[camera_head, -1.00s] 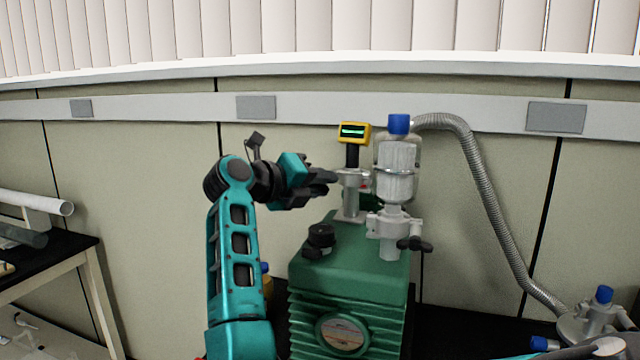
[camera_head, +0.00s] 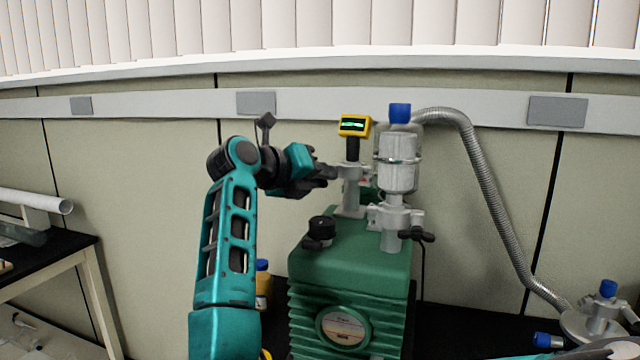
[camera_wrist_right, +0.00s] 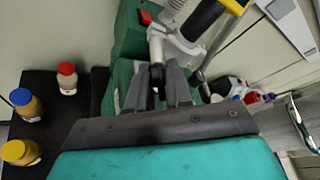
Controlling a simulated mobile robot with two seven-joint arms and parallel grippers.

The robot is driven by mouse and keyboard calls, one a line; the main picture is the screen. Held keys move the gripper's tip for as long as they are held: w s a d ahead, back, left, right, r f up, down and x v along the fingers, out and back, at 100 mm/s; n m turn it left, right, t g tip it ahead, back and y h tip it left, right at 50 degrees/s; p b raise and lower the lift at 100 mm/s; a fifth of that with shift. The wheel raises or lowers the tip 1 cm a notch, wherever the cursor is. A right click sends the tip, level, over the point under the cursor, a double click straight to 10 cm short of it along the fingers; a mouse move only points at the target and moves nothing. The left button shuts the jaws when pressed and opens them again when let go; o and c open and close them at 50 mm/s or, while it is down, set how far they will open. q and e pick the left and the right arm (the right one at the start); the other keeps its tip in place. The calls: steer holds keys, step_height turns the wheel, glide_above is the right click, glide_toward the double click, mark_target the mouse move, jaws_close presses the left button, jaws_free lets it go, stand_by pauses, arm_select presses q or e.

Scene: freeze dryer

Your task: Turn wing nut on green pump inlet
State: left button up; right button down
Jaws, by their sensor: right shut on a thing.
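The green pump (camera_head: 352,262) stands on a black bench, with a grey metal inlet (camera_head: 350,196) on top below a yellow gauge (camera_head: 354,125). My right gripper (camera_head: 330,173) reaches the left side of the inlet's clamp. In the right wrist view, its grey fingers (camera_wrist_right: 158,84) are shut on the small black wing nut (camera_wrist_right: 157,72), which is mostly hidden between them. In the head view the fingers cover that wing nut. Another black wing nut (camera_head: 417,236) sits on the clamp under the clear filter (camera_head: 397,163). My left gripper is out of view.
A black cap (camera_head: 321,229) sits on the pump top. A ribbed metal hose (camera_head: 482,190) arcs down right to a metal fitting (camera_head: 598,318). Several bottles, one with a red cap (camera_wrist_right: 67,77), stand on the black surface. The wall is close behind.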

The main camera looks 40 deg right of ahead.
steer(key=shift+m+t+y+b, duration=0.5)
steer(key=shift+m+t+b, duration=0.3)
steer(key=shift+m+b, duration=0.55)
steer(key=c, duration=1.1)
jaws_free()
steer(key=shift+o, duration=0.2)
steer(key=shift+a, duration=0.1)
steer(key=b+v, duration=0.1)
steer(key=v, duration=1.1)
steer(key=shift+a+r, duration=0.2)
steer(key=shift+a, duration=0.15)
steer(key=shift+s, duration=0.1)
